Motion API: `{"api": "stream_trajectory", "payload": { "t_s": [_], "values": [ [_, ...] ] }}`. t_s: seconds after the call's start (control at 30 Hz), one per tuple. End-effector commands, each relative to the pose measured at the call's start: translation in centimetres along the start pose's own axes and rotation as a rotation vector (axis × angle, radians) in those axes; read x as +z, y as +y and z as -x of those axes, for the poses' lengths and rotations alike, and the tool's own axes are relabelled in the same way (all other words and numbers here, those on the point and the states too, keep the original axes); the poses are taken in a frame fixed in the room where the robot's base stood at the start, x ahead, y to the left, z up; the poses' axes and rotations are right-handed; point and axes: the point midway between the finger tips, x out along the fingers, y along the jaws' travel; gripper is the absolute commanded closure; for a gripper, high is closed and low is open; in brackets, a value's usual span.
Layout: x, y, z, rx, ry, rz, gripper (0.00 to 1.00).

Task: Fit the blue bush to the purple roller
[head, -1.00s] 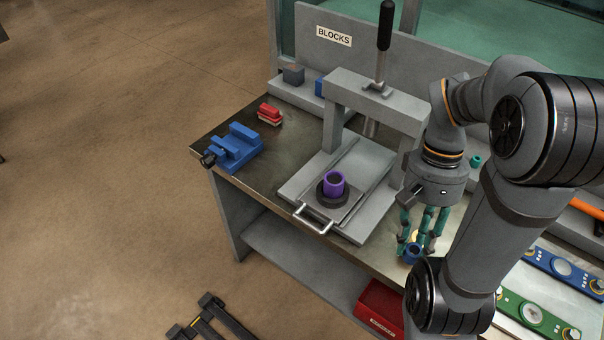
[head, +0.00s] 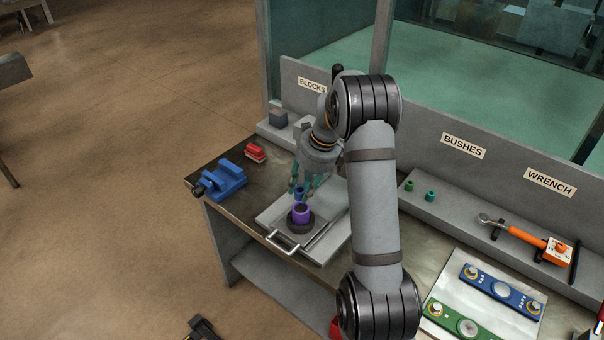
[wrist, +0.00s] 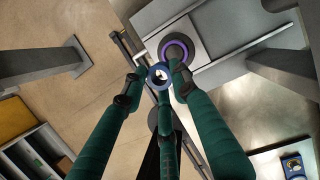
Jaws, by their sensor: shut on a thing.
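The purple roller (head: 301,212) stands upright in a dark round seat (head: 299,226) on the press's sliding plate; in the wrist view its ring-shaped top (wrist: 175,49) shows. My gripper (head: 302,191), with green fingers, is shut on the blue bush (head: 298,192). In the head view the bush is just above the roller. In the wrist view the bush (wrist: 151,74) is a ring between the fingertips, with the roller slightly up and right of it, so the two do not look lined up. I cannot tell the exact gap between them.
The press plate has a metal handle (head: 282,243) at its front. My arm hides most of the press frame. A blue vise (head: 220,181) and a red block (head: 255,152) are at left. Blue and green plates (head: 500,292) lie at right.

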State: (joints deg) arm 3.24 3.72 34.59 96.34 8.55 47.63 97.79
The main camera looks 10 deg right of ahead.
Motion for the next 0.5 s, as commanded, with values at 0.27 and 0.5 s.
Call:
{"api": "stream_trajectory", "payload": {
  "t_s": [0.27,0.5],
  "values": [
    [1.1,-2.1,-0.4,-0.059,0.003,-0.200,0.90],
    [1.1,-2.2,-0.4,-0.061,0.003,-0.209,0.90]
  ]
}}
